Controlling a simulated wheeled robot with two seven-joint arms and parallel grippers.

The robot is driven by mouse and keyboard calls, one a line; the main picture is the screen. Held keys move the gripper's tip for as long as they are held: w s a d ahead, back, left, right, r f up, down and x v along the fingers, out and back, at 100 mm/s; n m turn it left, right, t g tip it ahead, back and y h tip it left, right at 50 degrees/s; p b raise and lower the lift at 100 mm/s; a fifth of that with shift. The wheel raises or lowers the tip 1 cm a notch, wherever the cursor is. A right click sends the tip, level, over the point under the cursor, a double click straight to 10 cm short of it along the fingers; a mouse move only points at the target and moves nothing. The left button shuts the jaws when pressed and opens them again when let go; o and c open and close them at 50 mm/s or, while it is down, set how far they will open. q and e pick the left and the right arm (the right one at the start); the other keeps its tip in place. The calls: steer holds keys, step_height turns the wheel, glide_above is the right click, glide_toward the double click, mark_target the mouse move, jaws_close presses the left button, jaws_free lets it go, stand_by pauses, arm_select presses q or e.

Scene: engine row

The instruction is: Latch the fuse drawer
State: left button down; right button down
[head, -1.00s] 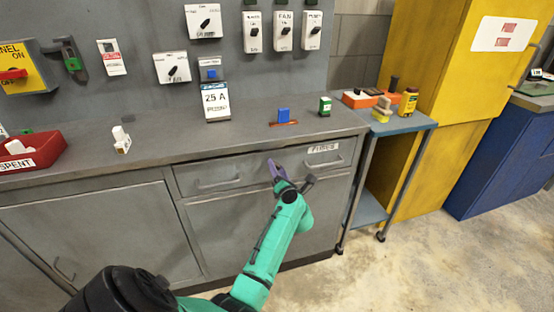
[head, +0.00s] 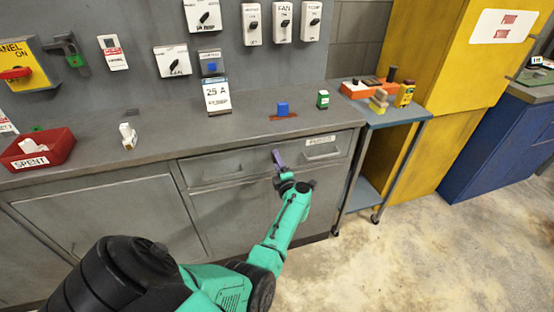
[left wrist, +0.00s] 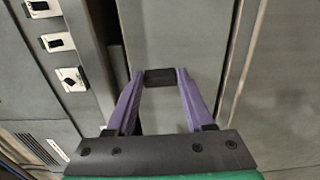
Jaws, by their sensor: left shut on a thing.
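The fuse drawer (head: 335,150), with a white label and a bar handle, is in the grey bench front, right of my gripper in the head view. It looks about flush with the front; a small gap cannot be ruled out. My left gripper (head: 277,158), with purple fingers, is at the bench front just left of that handle. In the left wrist view its fingertips (left wrist: 160,77) close on a small dark block (left wrist: 160,76) against a grey panel. What the block belongs to is unclear. My right gripper is not in view.
The bench top (head: 240,115) holds a blue block (head: 283,108), a green box (head: 323,99), a 25 A sign (head: 217,96) and a red spent bin (head: 40,150). A cart (head: 400,117) stands right of the bench.

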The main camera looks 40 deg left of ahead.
arm_select(q)
steer(key=shift+m, duration=0.3)
steer(key=shift+c, duration=1.4)
jaws_free()
